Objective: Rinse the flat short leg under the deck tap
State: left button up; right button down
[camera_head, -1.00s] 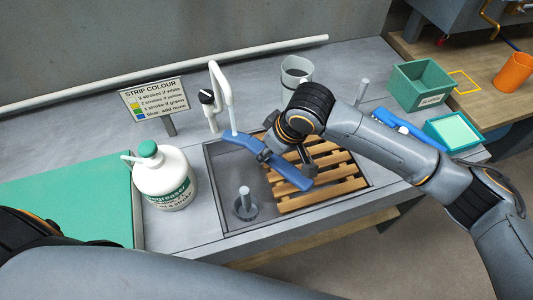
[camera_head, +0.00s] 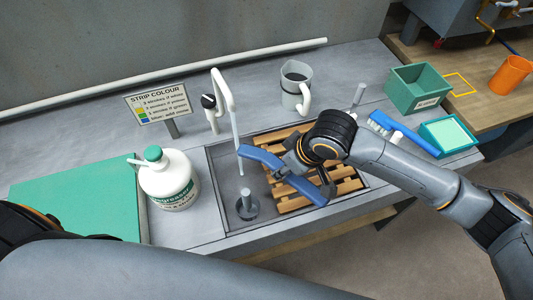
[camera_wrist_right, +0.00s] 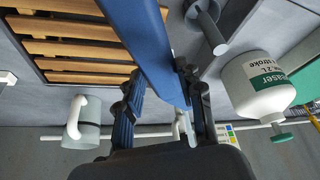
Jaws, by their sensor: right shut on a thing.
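The blue flat short leg (camera_head: 262,157) is held over the sink by my right gripper (camera_head: 285,172), shut around its middle part. The leg slants from upper left to lower right; its left end is beside the deck tap's (camera_head: 222,88) spout line. A thin pale column (camera_head: 239,150), apparently water, drops from the white tap towards the basin. It passes at or just beside the leg's left end; I cannot tell if they touch. The right wrist view shows the leg (camera_wrist_right: 145,45) between the fingers. My left gripper is out of view.
The sink (camera_head: 222,185) has a wooden slatted rack (camera_head: 290,203) and an upright drain pipe (camera_head: 246,200). A degreaser jug (camera_head: 170,182) stands left, a grey jug (camera_head: 295,88) behind. A blue brush (camera_head: 405,133) and green trays (camera_head: 415,90) are at right.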

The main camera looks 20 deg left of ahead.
jog(key=shift+s+d+p, duration=0.45)
jog(key=shift+d+p, duration=0.05)
jog(key=shift+d, duration=0.35)
jog(key=shift+s+d+p, duration=0.45)
jog(key=shift+d+p, duration=0.05)
jog(key=shift+d, duration=0.35)
notch_tip(320, 180, up, 17)
jog(key=p, duration=0.9)
dwell(0.5)
dwell(0.3)
